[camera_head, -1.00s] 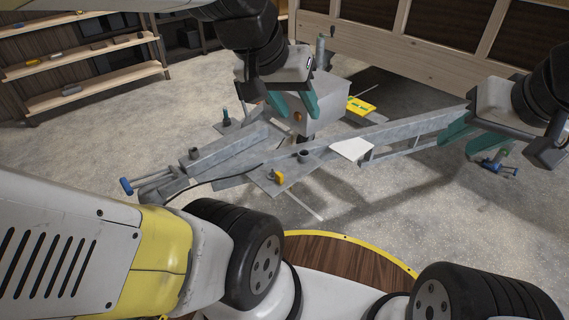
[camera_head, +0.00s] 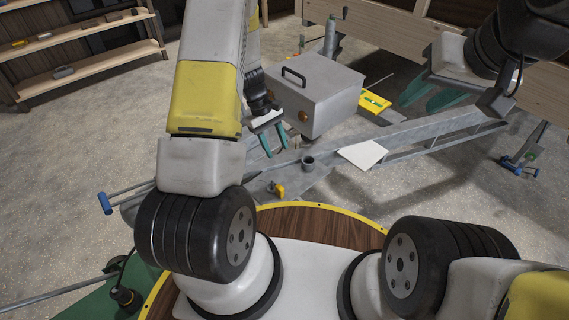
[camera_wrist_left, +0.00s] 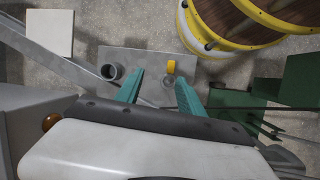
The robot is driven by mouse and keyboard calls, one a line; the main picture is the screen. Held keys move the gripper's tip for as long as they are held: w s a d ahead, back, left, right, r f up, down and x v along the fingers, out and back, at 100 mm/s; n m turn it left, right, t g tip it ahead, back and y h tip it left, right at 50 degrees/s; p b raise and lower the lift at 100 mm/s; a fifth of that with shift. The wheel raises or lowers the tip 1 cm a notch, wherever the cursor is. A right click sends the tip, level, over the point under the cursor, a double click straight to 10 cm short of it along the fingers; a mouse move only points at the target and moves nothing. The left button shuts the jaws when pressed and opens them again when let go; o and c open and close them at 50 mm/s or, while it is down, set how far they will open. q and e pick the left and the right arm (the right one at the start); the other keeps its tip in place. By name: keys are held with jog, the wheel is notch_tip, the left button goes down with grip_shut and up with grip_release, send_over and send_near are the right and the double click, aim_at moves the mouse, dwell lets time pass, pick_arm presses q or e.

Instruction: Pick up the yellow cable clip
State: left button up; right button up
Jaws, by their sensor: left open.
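The yellow cable clip (camera_head: 279,190) sits on a grey metal plate of the trailer frame, near its front edge. It also shows in the left wrist view (camera_wrist_left: 171,67), just past the fingertips and between their lines. My left gripper (camera_head: 276,151) is open, its teal fingers pointing down above the frame, a little behind the clip in the head view. In the left wrist view its two fingers (camera_wrist_left: 161,77) are apart with nothing between them. My right gripper (camera_head: 416,107) is open and empty over the right part of the frame, away from the clip.
A grey box with a black handle (camera_head: 312,90) stands close beside my left gripper. A short grey tube (camera_head: 308,162) rises from the frame near the clip. A white plate (camera_head: 363,154) lies on the beam. A yellow object (camera_head: 374,102) lies behind. Shelves (camera_head: 80,45) stand back left.

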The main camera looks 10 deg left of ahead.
pick_arm(q)
jog(key=n+g, duration=0.1)
send_over(277, 185)
jog(key=w+a, duration=0.1)
jog(key=a, duration=0.1)
notch_tip(277, 185, down, 10)
jog(key=x, duration=0.5)
jog(key=w+x, duration=0.1)
jog(key=x, duration=0.1)
jog(key=shift+s+a+f, duration=0.1)
jog(key=shift+s+f, duration=0.05)
jog(key=shift+f, duration=0.35)
grip_shut()
